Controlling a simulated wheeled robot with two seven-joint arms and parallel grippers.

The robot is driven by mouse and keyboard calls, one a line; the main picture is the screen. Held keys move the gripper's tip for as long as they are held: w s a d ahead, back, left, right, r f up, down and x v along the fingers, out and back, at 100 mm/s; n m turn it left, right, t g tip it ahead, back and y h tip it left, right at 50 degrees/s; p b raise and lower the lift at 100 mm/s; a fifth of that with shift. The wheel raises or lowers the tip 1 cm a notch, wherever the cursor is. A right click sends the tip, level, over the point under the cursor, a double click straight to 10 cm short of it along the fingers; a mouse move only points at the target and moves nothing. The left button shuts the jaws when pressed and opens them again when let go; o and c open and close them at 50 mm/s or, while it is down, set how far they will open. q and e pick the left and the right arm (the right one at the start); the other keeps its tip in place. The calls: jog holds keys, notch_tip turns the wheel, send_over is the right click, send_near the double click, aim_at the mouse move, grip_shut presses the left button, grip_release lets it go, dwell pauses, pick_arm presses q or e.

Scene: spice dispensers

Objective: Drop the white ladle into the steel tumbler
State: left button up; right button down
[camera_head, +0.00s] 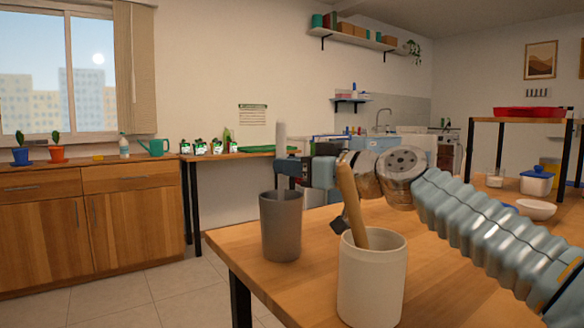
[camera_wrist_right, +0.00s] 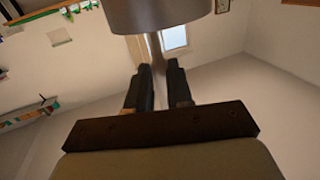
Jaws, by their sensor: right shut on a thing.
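The steel tumbler (camera_head: 281,228) stands upright near the table's left edge; its rim also shows at the top of the right wrist view (camera_wrist_right: 157,18). My right gripper (camera_head: 282,166) is just above the tumbler, shut on the white ladle (camera_head: 281,137). A pale upright part of the ladle sticks up above the fingers. In the right wrist view, its thin shaft (camera_wrist_right: 155,48) runs between the fingers (camera_wrist_right: 159,82) toward the tumbler rim. Whether its lower end is inside the tumbler is hidden. My left gripper is not in view.
A white crock (camera_head: 371,282) holding a wooden utensil (camera_head: 351,200) stands right of the tumbler, close under my right arm. A white bowl (camera_head: 536,209) and a blue-lidded container (camera_head: 536,183) stand farther right. Bare tabletop (camera_head: 300,285) lies in front of the tumbler.

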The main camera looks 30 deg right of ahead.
jog(key=shift+f, duration=0.15)
jog(key=c, duration=0.9)
grip_release()
jog(key=shift+c, duration=0.2)
